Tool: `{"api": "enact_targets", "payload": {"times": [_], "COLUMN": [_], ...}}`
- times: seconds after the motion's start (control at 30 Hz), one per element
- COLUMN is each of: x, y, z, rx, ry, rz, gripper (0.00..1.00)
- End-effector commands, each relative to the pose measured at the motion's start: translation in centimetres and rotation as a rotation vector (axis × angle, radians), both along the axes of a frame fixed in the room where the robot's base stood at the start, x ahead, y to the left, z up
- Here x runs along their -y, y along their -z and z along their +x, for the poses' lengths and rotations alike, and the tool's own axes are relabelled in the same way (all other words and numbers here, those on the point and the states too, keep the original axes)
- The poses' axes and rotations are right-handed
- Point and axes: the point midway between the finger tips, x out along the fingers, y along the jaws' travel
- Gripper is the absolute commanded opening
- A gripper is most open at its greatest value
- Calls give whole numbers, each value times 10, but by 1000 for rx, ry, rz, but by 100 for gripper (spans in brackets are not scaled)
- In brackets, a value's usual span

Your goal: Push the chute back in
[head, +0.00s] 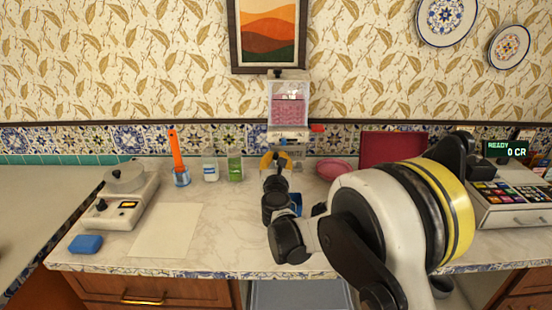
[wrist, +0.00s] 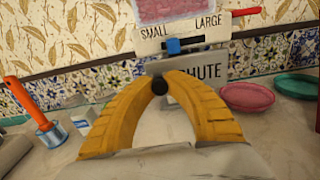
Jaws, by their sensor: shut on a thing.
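The dispenser (head: 290,103) stands against the back wall, with pink contents in a clear hopper. In the wrist view its white front plate (wrist: 215,54) reads SMALL, LARGE and CHUTE, and a blue slider (wrist: 186,44) sits under the first two words. My gripper (wrist: 160,82) has its yellow fingers closed together around a small black knob (wrist: 159,87) below that slider, in front of the chute label. The fingers hide much of the chute, so I cannot tell how far out it is. In the head view my gripper (head: 277,158) is at the dispenser's lower front.
A pink bowl (head: 331,168) stands right of the dispenser. An orange-handled tool in a blue cup (head: 181,176), a white jar (head: 210,171) and a green jar (head: 235,168) stand left. A scale (head: 120,200) and paper sheet (head: 165,230) lie further left. A register (head: 510,195) stands at right.

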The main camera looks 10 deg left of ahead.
Motion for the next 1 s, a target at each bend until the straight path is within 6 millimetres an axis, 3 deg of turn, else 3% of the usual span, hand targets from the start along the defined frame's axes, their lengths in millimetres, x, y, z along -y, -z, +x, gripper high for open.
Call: {"api": "enact_targets", "payload": {"times": [0.03,0.1,0.47,0.57,1.0], "x": [0,0,1,4,24], "y": [0,0,0,0,0], "z": [0,0,-4,-16,-103], "rx": [0,0,0,0,0], "ry": [1,1,0,0,-1], "rz": [1,1,0,0,0], "gripper": [22,41,41,41,41]}}
